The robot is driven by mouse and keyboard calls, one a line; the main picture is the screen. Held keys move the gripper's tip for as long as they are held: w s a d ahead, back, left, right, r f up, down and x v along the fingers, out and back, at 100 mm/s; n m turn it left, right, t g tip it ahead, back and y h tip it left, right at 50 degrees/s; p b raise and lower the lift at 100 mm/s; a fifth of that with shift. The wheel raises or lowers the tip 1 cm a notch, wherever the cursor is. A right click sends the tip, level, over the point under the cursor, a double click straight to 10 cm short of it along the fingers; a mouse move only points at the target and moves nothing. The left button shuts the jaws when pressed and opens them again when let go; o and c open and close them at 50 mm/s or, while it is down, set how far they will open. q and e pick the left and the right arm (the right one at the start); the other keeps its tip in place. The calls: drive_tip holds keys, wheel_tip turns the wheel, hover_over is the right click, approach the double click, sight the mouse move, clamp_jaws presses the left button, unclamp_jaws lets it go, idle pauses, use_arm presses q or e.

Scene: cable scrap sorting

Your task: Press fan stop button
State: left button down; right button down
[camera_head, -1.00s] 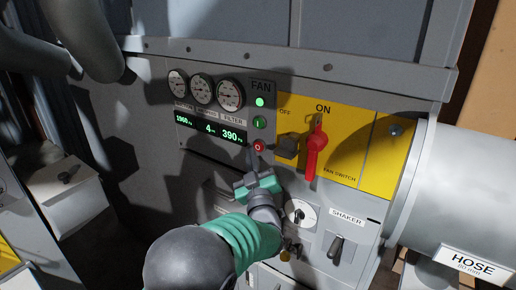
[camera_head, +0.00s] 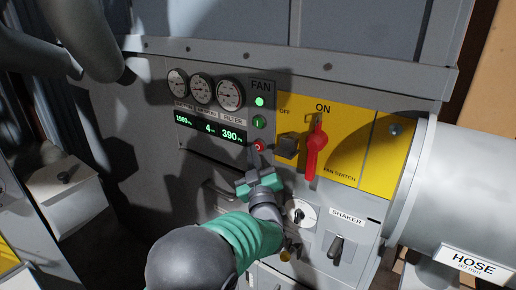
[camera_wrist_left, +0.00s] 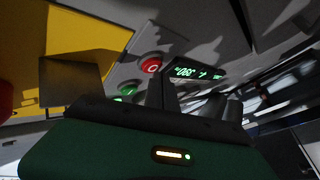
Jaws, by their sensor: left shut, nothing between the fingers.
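The red fan stop button (camera_head: 259,146), marked with an O, is on the grey panel below the green start button (camera_head: 259,122) and a lit green lamp (camera_head: 260,102). My left gripper (camera_head: 254,154) is shut and empty, its tips just below and at the stop button in the head view. I cannot tell whether they touch it. In the left wrist view the red button (camera_wrist_left: 151,65) shows just beyond the fingertips (camera_wrist_left: 162,84), with the green button (camera_wrist_left: 125,92) beside it. My right gripper is not in view.
A red fan switch handle (camera_head: 315,150) on a yellow plate (camera_head: 348,150) stands right of the buttons, at ON. The display (camera_head: 211,129) reads 390 at its right, under several gauges (camera_head: 229,94). A shaker switch (camera_head: 336,246) and a big grey hose duct (camera_head: 460,190) are lower right.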

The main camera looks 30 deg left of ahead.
use_arm(q)
drive_tip(key=shift+w, duration=0.45)
idle(0.5)
drive_tip(key=shift+s, duration=0.1)
drive_tip(key=shift+s+b, duration=0.45)
drive_tip(key=shift+s, duration=0.35)
drive_tip(key=s+b, duration=0.1)
drive_tip(key=s, duration=0.4)
drive_tip(key=shift+a, duration=0.2)
idle(0.6)
